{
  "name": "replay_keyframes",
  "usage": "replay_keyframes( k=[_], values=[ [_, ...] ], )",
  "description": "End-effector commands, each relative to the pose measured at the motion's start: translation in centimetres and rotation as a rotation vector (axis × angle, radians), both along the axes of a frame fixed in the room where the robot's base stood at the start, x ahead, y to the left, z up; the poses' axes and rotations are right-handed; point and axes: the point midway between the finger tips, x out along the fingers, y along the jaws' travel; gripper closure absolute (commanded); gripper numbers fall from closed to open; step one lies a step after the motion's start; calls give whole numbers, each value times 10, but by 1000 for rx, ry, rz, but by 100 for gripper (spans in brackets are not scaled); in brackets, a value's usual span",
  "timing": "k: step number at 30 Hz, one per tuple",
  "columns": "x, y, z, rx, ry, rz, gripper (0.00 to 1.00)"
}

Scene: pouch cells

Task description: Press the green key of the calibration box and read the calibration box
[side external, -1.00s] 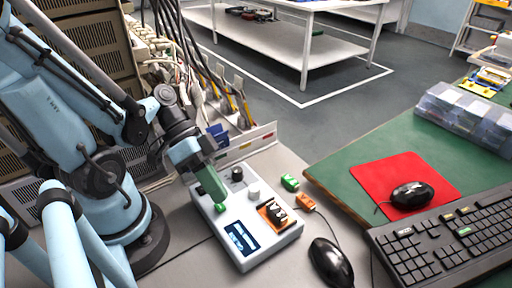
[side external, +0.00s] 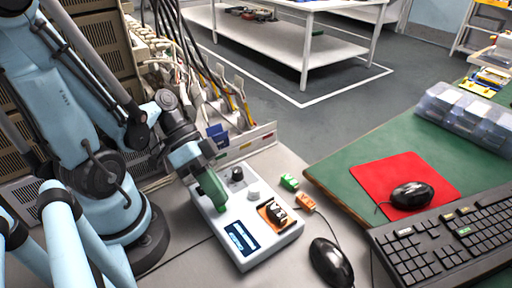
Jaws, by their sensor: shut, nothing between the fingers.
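The calibration box (side external: 221,222) is a pale grey case on the grey bench, near the middle of the side view. It has a lit blue display (side external: 242,238) with text too small to read, a black knob (side external: 237,174), a white knob (side external: 254,195) and an orange-and-black panel (side external: 275,214). My gripper (side external: 220,207) has green fingers, shut and empty, pointing down at the upper left part of the box. Its tips are at or just above the box top where the green key lies; the key is hidden or blends with the fingers. I cannot tell whether they touch.
A green block (side external: 289,182) and an orange block (side external: 306,203) lie right of the box. A black mouse (side external: 331,262) lies at its lower right. Cables and connectors (side external: 215,100) stand behind. A green desk holds a red mat (side external: 375,172) and a keyboard (side external: 445,235).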

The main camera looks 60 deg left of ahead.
Motion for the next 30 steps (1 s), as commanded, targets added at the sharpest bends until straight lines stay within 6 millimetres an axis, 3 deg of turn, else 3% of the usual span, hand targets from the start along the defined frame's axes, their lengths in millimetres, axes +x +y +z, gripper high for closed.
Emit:
replay_keyframes(
  k=[23,30],
  values=[
    [0,0,-6,1,0,0,100],
    [0,0,1,1,0,0,100]
  ],
)
